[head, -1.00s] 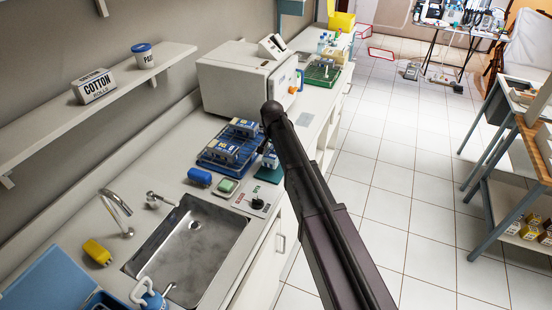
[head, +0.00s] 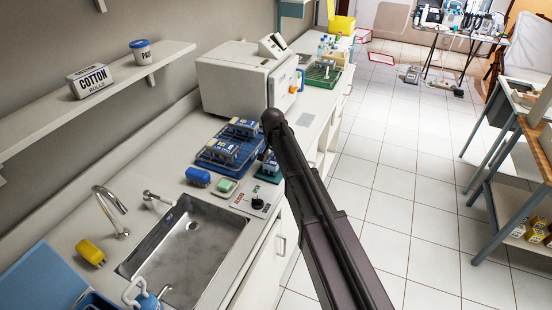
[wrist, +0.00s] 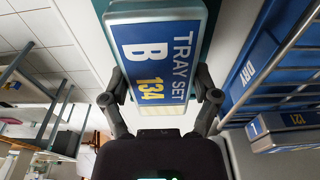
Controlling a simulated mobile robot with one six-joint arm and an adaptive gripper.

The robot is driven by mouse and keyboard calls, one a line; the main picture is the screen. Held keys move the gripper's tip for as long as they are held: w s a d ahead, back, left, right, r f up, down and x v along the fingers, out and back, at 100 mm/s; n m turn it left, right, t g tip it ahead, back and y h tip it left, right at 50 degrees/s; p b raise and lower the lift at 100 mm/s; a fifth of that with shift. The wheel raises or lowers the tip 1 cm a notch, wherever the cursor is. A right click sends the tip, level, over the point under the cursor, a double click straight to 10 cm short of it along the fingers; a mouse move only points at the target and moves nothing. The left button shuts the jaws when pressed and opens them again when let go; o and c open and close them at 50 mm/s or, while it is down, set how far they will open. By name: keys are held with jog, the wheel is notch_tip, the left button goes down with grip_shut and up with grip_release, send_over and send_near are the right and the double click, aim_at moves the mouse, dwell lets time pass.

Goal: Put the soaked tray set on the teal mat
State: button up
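The tray set marked B 134 (wrist: 152,55) has a blue label and shows between the fingers of my gripper (wrist: 160,82) in the wrist view. Both fingers lie along its sides and appear to grip it. In the head view the tray set (head: 270,166) is partly hidden by my arm and is at the small teal mat (head: 266,178). A teal strip of the mat (wrist: 214,35) shows beside and beneath the tray set in the wrist view. I cannot tell whether its base touches the mat.
A blue rack (head: 212,163) holding other tray sets stands just left of the mat. A blue sponge-like block (head: 198,176), a green-topped dish (head: 224,186) and a control panel (head: 252,201) are nearby. The sink (head: 185,250) is in front and a white steriliser (head: 240,85) behind.

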aim_at(274, 159)
jog(key=shift+o, duration=1.1)
jog(key=shift+r, duration=0.15)
notch_tip(274, 159, up, 12)
jog(key=s+p, duration=0.1)
jog(key=p, duration=1.1)
jog(key=shift+s+a, duration=0.2)
jog(key=shift+a, duration=0.05)
jog(key=s+d+n+g, duration=0.1)
jog(key=s+d+n, duration=0.3)
jog(key=s+d, duration=1.9)
jog(key=shift+s+d, duration=0.4)
jog(key=shift+s, duration=0.35)
